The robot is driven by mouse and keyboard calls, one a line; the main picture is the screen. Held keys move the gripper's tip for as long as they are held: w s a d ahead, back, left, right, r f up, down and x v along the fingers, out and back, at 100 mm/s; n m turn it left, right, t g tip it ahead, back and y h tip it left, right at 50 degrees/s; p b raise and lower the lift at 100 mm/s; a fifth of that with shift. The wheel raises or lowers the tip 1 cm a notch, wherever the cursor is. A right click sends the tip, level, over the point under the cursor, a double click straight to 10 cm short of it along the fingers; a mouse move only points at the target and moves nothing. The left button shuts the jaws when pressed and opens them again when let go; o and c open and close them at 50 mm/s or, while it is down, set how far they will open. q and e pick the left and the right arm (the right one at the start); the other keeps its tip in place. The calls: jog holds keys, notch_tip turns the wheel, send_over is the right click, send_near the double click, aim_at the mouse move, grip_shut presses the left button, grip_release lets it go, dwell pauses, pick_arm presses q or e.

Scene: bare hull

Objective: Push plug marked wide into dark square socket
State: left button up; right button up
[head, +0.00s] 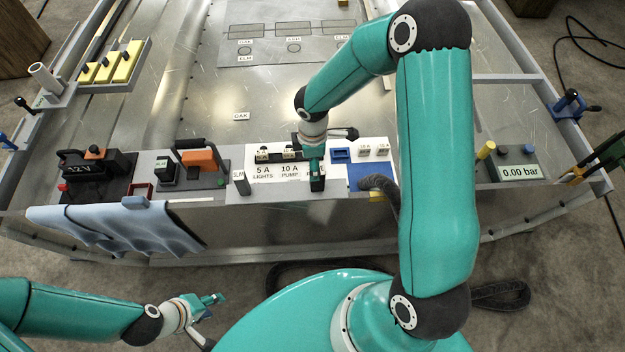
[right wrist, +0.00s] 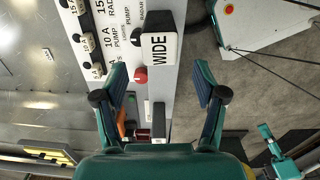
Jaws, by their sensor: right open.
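The plug marked WIDE (right wrist: 158,48) is a white-faced block with a dark side. In the right wrist view it stands at the edge of the white labelled panel, just beyond my right gripper's fingertips. My right gripper (right wrist: 160,80) is open, with nothing between its fingers. In the head view my right gripper (head: 316,178) is low over the front of the white panel (head: 265,188) and hides the plug's spot. I cannot single out the dark square socket. My left gripper (head: 212,301) is away at the lower left, off the hull; its fingers are too small to judge.
Right of the gripper are a blue frame (head: 341,155), white marked blocks (head: 364,152) and a grey hose (head: 378,184). To the left are an orange-handled unit (head: 200,159), a 12 V box (head: 92,166) and a blue cloth (head: 115,225). The metal deck behind is mostly clear.

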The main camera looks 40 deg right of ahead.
jog(key=f, duration=0.2)
jog(key=d+f, duration=0.1)
jog(key=f, duration=0.1)
jog(key=shift+s+d+f, duration=0.1)
jog(key=shift+s, duration=0.1)
jog(key=shift+f, duration=0.4)
grip_shut()
